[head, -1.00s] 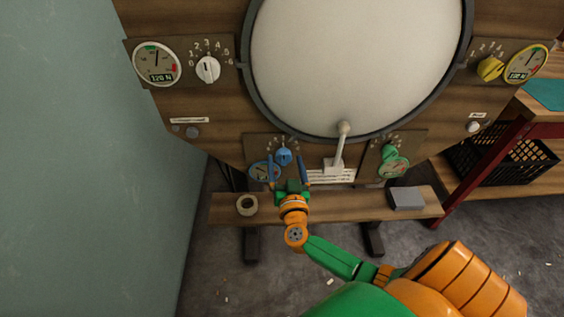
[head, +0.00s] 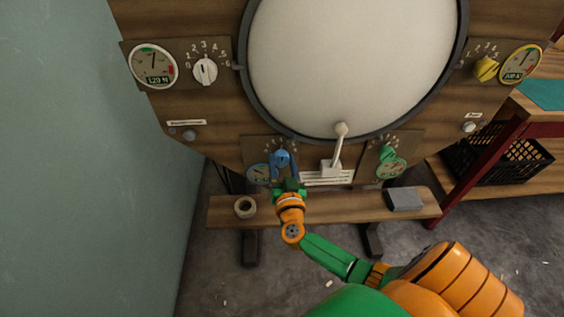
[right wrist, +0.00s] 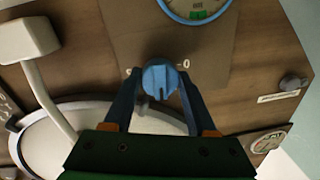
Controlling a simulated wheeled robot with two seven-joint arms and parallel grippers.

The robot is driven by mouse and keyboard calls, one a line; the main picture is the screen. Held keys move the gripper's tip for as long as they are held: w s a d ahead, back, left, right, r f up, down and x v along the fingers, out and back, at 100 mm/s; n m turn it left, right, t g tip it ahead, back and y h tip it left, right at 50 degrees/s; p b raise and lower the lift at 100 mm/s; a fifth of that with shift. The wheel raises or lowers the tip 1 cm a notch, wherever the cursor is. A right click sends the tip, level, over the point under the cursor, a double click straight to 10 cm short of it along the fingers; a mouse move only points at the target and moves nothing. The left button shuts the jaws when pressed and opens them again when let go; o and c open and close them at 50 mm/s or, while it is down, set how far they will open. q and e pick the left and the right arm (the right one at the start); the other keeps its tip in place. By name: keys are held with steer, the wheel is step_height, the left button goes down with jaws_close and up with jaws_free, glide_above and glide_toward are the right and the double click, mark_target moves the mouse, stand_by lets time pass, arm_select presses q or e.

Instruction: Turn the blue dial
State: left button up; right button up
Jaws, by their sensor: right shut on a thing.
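The blue dial (head: 281,157) is a small round knob on a grey plate low on the wooden panel, below the drum's rim. In the right wrist view the blue dial (right wrist: 160,80) sits between my two blue fingers, and a "0" shows beside it. My right gripper (head: 283,163) is shut on the dial, one finger on each side. The right gripper (right wrist: 158,88) also shows in the right wrist view. A blue-rimmed gauge (head: 258,173) is just left of the dial. My left gripper is not in view.
The white drumhead (head: 350,65) fills the middle. A white lever (head: 337,148) stands right of the dial, with a green knob (head: 387,153) farther right. White (head: 205,70) and yellow (head: 486,68) knobs are higher up. A tape roll (head: 245,207) and a grey box (head: 405,199) lie on the shelf.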

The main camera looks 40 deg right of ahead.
steer(key=shift+f+m, duration=0.15)
steer(key=shift+m, duration=2.35)
steer(key=o, duration=1.4)
steer(key=shift+c, duration=0.2)
steer(key=v, duration=0.7)
steer(key=shift+p, duration=0.35)
steer(key=shift+s+f, duration=0.1)
